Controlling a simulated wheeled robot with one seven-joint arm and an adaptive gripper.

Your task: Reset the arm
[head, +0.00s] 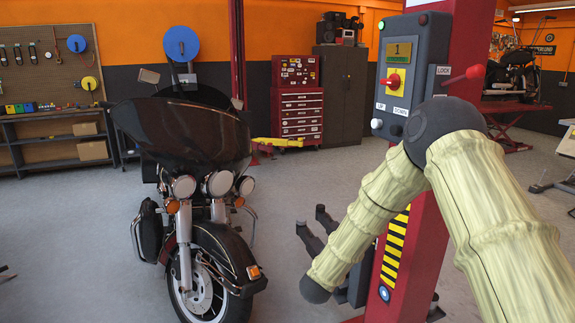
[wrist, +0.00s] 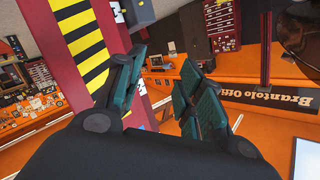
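My arm (head: 480,190) is pale and ribbed like bamboo. It rises from the lower right of the head view to a dark elbow joint, then bends down to a dark wrist joint (head: 315,290). My gripper (head: 311,222) shows as dark fingers between the motorcycle and the lift column, partly hidden by the forearm. In the wrist view my gripper (wrist: 164,60) has two dark fingers with teal pads, spread apart with nothing between them. The gripper is open and empty.
The red lift column (head: 420,250), with yellow-black stripes, stands close behind the forearm. It carries a grey control box (head: 398,90) near the elbow. A black motorcycle (head: 205,200) stands left of the gripper. A red tool chest (head: 298,110) is at the back. Grey floor is open between.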

